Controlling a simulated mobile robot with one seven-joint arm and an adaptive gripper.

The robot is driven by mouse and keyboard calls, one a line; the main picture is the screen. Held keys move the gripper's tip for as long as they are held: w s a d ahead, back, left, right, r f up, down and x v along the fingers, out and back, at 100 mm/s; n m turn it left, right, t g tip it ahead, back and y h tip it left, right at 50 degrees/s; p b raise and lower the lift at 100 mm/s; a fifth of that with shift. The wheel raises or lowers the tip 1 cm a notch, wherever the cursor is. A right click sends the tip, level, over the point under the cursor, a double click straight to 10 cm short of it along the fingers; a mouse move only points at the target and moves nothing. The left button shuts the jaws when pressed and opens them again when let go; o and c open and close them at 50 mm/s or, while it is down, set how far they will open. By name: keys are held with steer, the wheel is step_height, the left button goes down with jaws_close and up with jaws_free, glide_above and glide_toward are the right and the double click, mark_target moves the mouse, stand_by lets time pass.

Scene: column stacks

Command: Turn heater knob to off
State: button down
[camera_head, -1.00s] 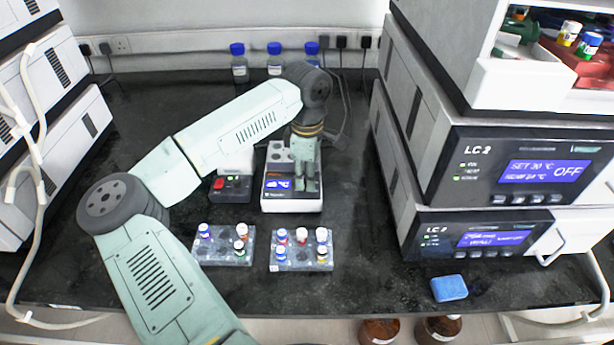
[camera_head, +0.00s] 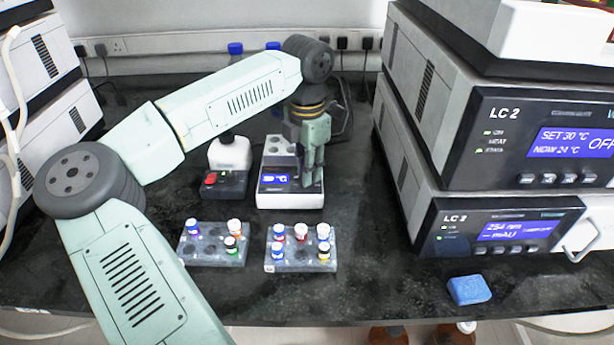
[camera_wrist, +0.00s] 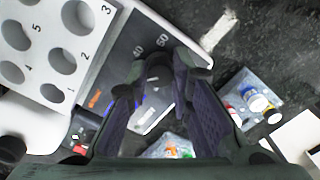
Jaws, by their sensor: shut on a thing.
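The heater (camera_head: 291,199) is a small white block with holes on top and a lit blue display on its front panel. In the wrist view its grey panel (camera_wrist: 155,35) shows the marks 40 and 60. My gripper (camera_head: 313,183) points down at the right side of the heater's front. In the wrist view, my gripper's dark fingers (camera_wrist: 158,78) are closed in on the dark round knob (camera_wrist: 157,70), one on each side. The knob is partly covered by the fingers, and its pointer setting cannot be read. In the head view the gripper hides the knob.
A stirrer with a red button (camera_head: 211,179) and a white bottle stands left of the heater. Two vial racks (camera_head: 187,256) (camera_head: 273,267) lie in front. LC 2 units (camera_head: 470,205) rise on the right. A blue sponge (camera_head: 469,290) lies at the front right.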

steer(key=n+b, duration=0.2)
steer(key=n, duration=0.1)
steer(key=shift+f+n, duration=0.15)
steer(key=shift+n, duration=0.25)
steer(key=n+b, duration=0.1)
steer(key=n, duration=0.2)
steer(key=shift+n+b, duration=0.3)
steer(key=shift+b, duration=0.1)
steer(key=n+b, duration=0.2)
steer(key=n, duration=0.4)
steer(key=shift+n, duration=0.4)
steer(key=c, duration=1.4)
jaws_free()
steer(key=shift+c, duration=0.2)
steer(key=shift+r, duration=0.2)
step_height(320, 180, up, 12)
